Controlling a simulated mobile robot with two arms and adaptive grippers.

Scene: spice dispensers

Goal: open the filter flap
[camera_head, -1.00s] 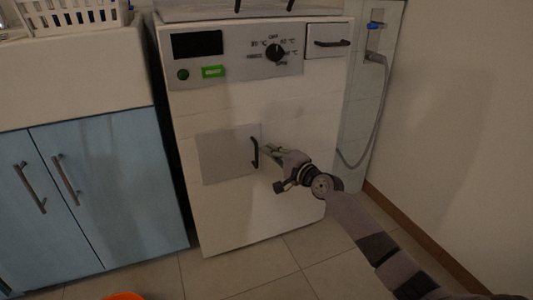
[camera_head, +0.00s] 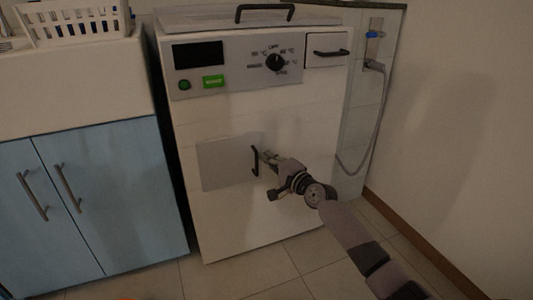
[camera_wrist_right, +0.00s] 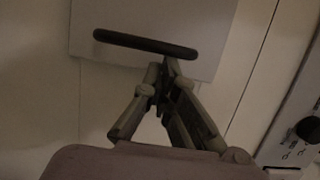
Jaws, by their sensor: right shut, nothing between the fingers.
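The filter flap (camera_head: 222,164) is a flat grey panel low on the front of the white washing machine (camera_head: 225,225). It looks flush with the front. Its black handle (camera_head: 255,161) stands upright near the flap's right edge. My right gripper (camera_head: 265,155) is at the right side of the handle, with shut, empty fingers. In the right wrist view the handle (camera_wrist_right: 145,43) runs across the picture just beyond the fingertips (camera_wrist_right: 162,68). I cannot tell whether the fingertips touch it. My left gripper is not in view.
The machine's control panel has a dial (camera_head: 275,62) and a drawer with a handle (camera_head: 331,53). A blue cabinet (camera_head: 110,195) stands close on the left, under a white basket (camera_head: 75,22). A hose (camera_head: 377,110) hangs at the right, near the wall. Tiled floor is free in front.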

